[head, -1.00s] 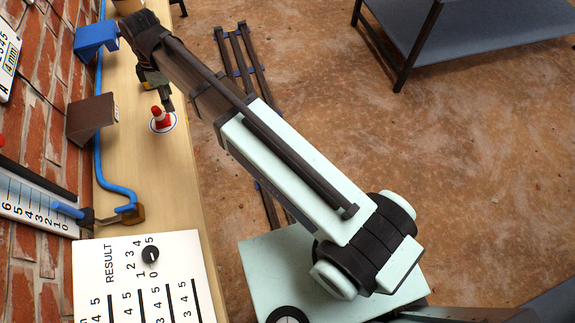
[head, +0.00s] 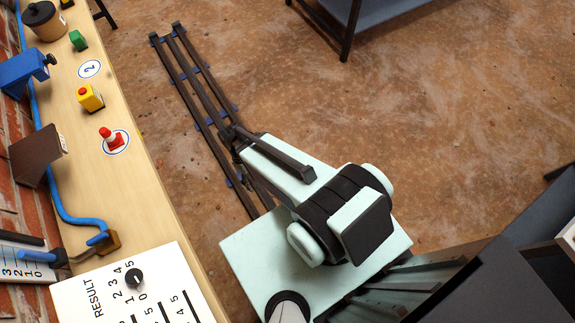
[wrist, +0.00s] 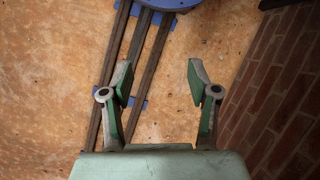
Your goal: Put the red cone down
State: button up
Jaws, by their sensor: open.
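Nothing touches the cone. My gripper (wrist: 157,78) is open and empty in the wrist view, its two green-padded fingers spread apart over the floor and rails. The gripper is not visible in the head view, and the cone is not visible in the wrist view.
A yellow block with a red button (head: 90,97), a circle marked 2 (head: 89,69), a green block (head: 78,40) and a brown pot (head: 44,20) line the bench. A blue bracket (head: 25,70), dark plate (head: 36,152) and blue hose (head: 62,205) sit wallside. Floor is open beyond the rails (head: 200,110).

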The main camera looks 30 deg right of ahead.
jog(key=s+d+f+m+g, duration=0.1)
jog(key=s+d+f+m, duration=0.1)
jog(key=s, duration=0.5)
jog(key=s+d+f+m, duration=0.2)
jog(key=s+f, duration=0.1)
jog(key=s, duration=0.5)
jog(key=shift+d+m+g, duration=0.3)
jog(key=shift+d+g, duration=0.05)
jog(key=shift+g, duration=0.05)
